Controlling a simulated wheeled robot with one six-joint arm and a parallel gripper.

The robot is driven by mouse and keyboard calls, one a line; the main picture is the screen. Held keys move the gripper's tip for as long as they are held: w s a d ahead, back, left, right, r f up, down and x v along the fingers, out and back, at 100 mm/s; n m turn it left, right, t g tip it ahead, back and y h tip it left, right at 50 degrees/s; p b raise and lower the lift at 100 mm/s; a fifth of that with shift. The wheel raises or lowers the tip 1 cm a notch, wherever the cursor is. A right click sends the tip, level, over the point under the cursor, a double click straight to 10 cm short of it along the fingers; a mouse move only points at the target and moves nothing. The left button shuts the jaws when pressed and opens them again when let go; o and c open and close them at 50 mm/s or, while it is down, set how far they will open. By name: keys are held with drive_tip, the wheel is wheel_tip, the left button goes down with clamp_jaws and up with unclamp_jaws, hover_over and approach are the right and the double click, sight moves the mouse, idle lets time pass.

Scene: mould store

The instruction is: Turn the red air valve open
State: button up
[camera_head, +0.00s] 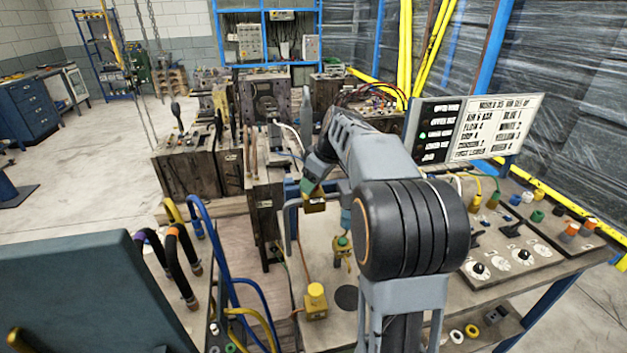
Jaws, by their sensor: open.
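I cannot make out a clearly red valve in the head view. Orange-red knobs (571,229) stand at the far right end of the bench panel, but I cannot tell whether either is the air valve. My grey arm reaches up from the bottom and bends down to the left over the bench. My gripper (312,182) is open at its end, small and partly hidden, above a brass-coloured block (315,206). I see nothing held in it. A yellow-and-green fitting (342,244) stands below it. My arm's big black joint hides the middle of the bench.
A yellow button box (316,301) sits on the near bench. Dials (480,269) and small coloured caps lie to the right. A sign board (480,128) stands behind. Hoses (233,262) loop at left, near heavy mould blocks (188,160). Open floor lies far left.

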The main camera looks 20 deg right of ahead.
drive_tip(key=shift+r, duration=0.1)
drive_tip(key=v, duration=1.3)
drive_tip(key=shift+s+d+r, duration=0.15)
drive_tip(key=shift+s+r, duration=0.05)
